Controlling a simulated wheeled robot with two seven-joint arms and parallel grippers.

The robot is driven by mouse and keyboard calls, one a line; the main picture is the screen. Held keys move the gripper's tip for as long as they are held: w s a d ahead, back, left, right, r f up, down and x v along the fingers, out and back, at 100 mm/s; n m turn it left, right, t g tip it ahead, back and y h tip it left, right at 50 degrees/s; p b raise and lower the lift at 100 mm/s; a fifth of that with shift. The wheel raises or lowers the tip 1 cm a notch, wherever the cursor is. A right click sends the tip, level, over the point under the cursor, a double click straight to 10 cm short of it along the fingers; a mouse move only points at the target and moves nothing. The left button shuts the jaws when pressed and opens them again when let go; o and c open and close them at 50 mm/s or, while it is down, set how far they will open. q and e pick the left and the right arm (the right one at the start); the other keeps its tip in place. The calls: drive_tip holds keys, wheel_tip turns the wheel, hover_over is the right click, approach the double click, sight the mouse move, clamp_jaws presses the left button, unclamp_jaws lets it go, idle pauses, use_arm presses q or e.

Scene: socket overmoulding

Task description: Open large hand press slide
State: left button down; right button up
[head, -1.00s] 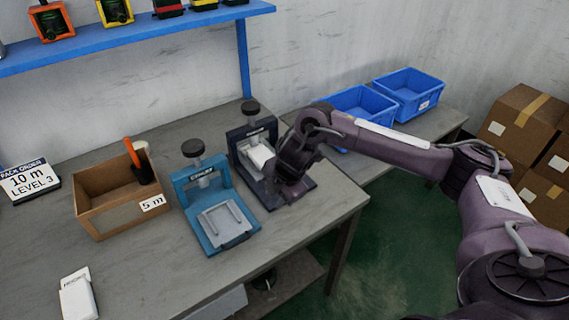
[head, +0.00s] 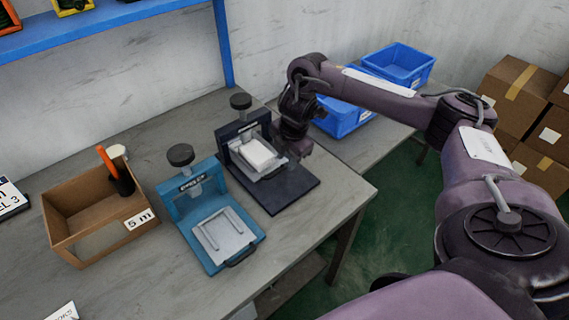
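Two hand presses stand side by side on the grey table. The dark navy press (head: 243,129) has a black knob, a long dark base (head: 292,196) and a slide tray (head: 273,174) carrying a white block (head: 258,154). This tray sits at the back of the base, partly under the press frame, with bare base in front. The teal press (head: 183,205) has its grey slide plate (head: 222,236) in front of its frame. I cannot tell their sizes apart surely. My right gripper (head: 291,162) is beside the navy press's tray, at its right; its fingers are hidden. My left gripper is out of view.
An open cardboard box (head: 75,240) with an orange-handled tool stands left of the teal press. A blue shelf (head: 110,20) is above. Blue bins (head: 400,66) sit on another table behind my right arm. Cardboard boxes (head: 521,90) are stacked at the right.

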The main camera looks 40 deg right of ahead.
drive_tip(key=shift+w+f, duration=0.25)
drive_tip(key=shift+f, duration=0.85)
drive_tip(key=shift+a+f, duration=0.1)
drive_tip(key=shift+f, duration=0.15)
drive_tip(key=shift+w+f, duration=0.1)
drive_tip(key=c, duration=0.6)
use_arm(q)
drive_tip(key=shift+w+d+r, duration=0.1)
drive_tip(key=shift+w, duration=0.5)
use_arm(e)
clamp_jaws()
